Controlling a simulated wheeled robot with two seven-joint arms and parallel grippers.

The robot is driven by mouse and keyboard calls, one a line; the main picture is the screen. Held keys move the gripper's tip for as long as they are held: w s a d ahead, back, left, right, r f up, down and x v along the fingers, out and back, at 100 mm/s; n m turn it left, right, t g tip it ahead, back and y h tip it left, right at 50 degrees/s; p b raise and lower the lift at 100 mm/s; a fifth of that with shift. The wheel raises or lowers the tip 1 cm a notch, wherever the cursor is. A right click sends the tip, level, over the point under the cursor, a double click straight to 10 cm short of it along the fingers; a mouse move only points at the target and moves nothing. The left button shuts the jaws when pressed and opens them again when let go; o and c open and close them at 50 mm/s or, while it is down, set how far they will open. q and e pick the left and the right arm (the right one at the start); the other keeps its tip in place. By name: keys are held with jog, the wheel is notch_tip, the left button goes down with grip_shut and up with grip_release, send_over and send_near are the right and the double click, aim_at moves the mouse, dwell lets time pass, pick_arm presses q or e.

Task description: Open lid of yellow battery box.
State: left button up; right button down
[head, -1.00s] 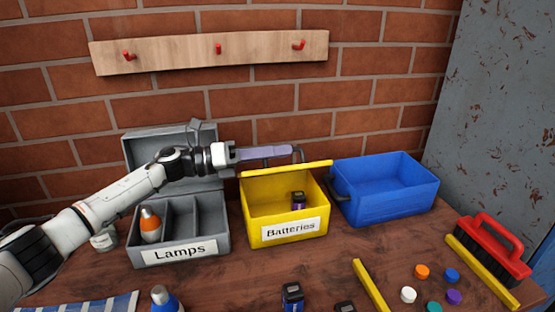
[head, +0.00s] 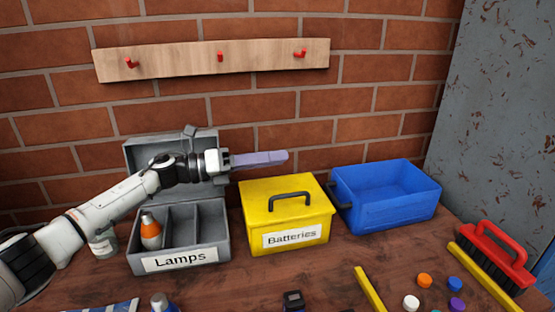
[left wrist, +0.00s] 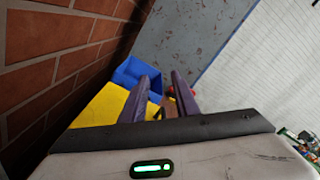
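The yellow battery box (head: 258,226), labelled "Batteries", stands on the bench in the middle of the head view. Its yellow lid (head: 262,190) lies down over the box, with a dark handle (head: 290,197) on top; the inside is hidden. Yellow also shows in the left wrist view (left wrist: 97,108), left of the fingers. My left gripper (head: 284,156) reaches in from the left, above and behind the lid, apart from the handle. Its two purple fingers (left wrist: 162,92) stand apart with nothing between them. My right gripper is not in view.
A grey lamp box (head: 218,238) with its lid up stands left, under my left arm. An open blue bin (head: 395,210) stands right, close to the battery box. A red brush (head: 497,250), yellow bars and coloured caps lie at front right. A brick wall is behind.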

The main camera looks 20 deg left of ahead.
pick_arm(q)
jog(key=b+v, duration=0.1)
jog(key=v, duration=0.7)
jog(key=shift+s+a, duration=0.25)
jog(key=shift+a, duration=0.05)
